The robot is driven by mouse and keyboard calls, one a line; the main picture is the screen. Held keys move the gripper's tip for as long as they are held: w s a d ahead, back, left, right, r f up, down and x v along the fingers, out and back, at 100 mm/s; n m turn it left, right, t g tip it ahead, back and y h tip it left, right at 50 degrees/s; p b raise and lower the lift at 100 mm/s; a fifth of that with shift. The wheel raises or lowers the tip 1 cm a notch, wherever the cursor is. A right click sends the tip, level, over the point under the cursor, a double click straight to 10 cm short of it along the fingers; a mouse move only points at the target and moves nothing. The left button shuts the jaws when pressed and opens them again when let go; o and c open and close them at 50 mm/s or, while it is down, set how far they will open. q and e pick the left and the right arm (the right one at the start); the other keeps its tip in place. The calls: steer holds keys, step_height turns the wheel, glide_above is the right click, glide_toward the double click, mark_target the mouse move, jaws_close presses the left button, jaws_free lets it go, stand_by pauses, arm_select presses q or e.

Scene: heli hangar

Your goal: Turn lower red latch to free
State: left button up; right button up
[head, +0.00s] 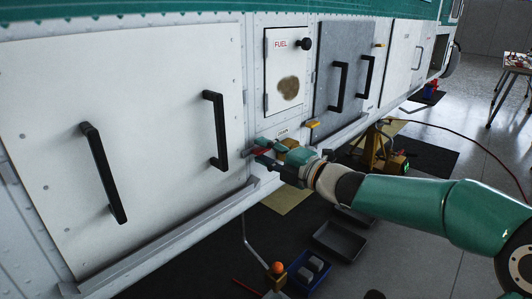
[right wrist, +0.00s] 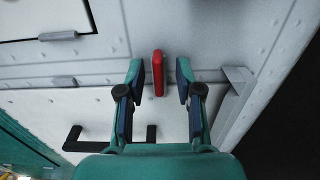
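The lower red latch (head: 263,151) sits on the white hull by the lower right edge of the big white panel (head: 160,130). In the right wrist view the red latch (right wrist: 158,73) is a narrow upright bar in the picture. My right gripper (right wrist: 160,76) is open, with one finger on each side of the latch and a visible gap to both. In the head view my right gripper (head: 268,153) is at the latch and partly covers it. My left gripper is not in view.
The white panel has two black handles (head: 213,130). A FUEL door (head: 283,65) with a black knob is above my gripper. A ledge (head: 170,245) runs below the panel. Dark trays (head: 340,241) and a blue bin (head: 306,272) are on the floor. A gold-coloured stand (head: 375,150) is behind my arm.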

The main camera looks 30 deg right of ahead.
jaws_close()
steer(key=shift+m, duration=0.4)
steer(key=shift+f+m+p, duration=0.15)
steer(key=shift+m+p, duration=2.2)
steer(key=shift+m, duration=1.9)
steer(key=shift+f+m+p, duration=0.1)
steer(key=shift+m+p, duration=2.25)
steer(key=shift+m, duration=1.9)
